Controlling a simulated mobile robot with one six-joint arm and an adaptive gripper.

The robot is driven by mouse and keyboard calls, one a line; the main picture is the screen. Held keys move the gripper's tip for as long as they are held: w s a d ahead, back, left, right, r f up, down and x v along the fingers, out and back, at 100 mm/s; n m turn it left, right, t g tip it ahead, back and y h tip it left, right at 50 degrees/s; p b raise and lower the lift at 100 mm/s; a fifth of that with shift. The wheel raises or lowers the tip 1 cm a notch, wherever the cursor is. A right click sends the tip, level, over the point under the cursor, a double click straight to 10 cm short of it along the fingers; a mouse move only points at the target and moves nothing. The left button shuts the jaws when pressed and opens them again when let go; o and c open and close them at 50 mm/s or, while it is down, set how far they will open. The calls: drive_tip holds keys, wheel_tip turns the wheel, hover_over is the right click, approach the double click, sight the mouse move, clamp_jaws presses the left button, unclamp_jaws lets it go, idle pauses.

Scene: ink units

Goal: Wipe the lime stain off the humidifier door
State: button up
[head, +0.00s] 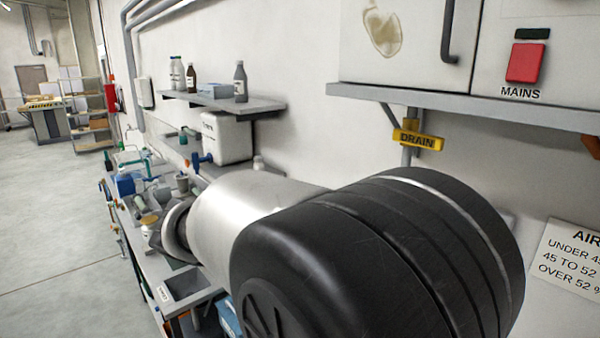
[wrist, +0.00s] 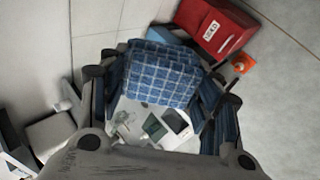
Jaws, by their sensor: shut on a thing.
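The lime stain (head: 382,30) is a tan, ring-like patch on the white humidifier door (head: 420,62), at the top of the head view. A dark bar handle (head: 449,32) is to its right. In the wrist view my gripper (wrist: 163,88) is shut on a blue cloth with white checks (wrist: 165,70). The cloth bunches up between the fingers and hangs beside them. In the head view my arm fills the lower middle, and the gripper and cloth are hidden. The wrist view does not show the stain.
A grey ledge (head: 470,105) runs below the door, with a yellow DRAIN tag (head: 418,139) under it. A red MAINS switch (head: 526,62) is right of the door. A wall shelf (head: 225,102) holds bottles. A cluttered bench (head: 150,262) stands at left. A red box (wrist: 217,28) shows in the wrist view.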

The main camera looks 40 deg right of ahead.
drive_tip(key=s+d+r+m+h+p, duration=0.1)
drive_tip(key=s+d+r+h+p, duration=0.15)
drive_tip(key=r, duration=1.25)
drive_tip(key=s+d+r+h+p, duration=0.1)
drive_tip(key=d+r+h+p, duration=0.3)
drive_tip(key=r, duration=1.1)
drive_tip(key=s+d+r+m+h+p, duration=0.1)
drive_tip(key=s+d+r+h+p, duration=0.2)
drive_tip(key=r, duration=1.2)
drive_tip(key=shift+h, duration=0.35)
drive_tip(key=shift+w+p+x, duration=0.15)
drive_tip(key=shift+p+x, duration=0.25)
drive_tip(key=shift+x, duration=1.1)
drive_tip(key=shift+w+p+x, duration=0.1)
drive_tip(key=shift+p+x, duration=0.25)
drive_tip(key=shift+x, duration=1.15)
drive_tip(key=shift+x, duration=0.85)
drive_tip(key=shift+s+f, duration=0.1)
drive_tip(key=shift+f, duration=0.05)
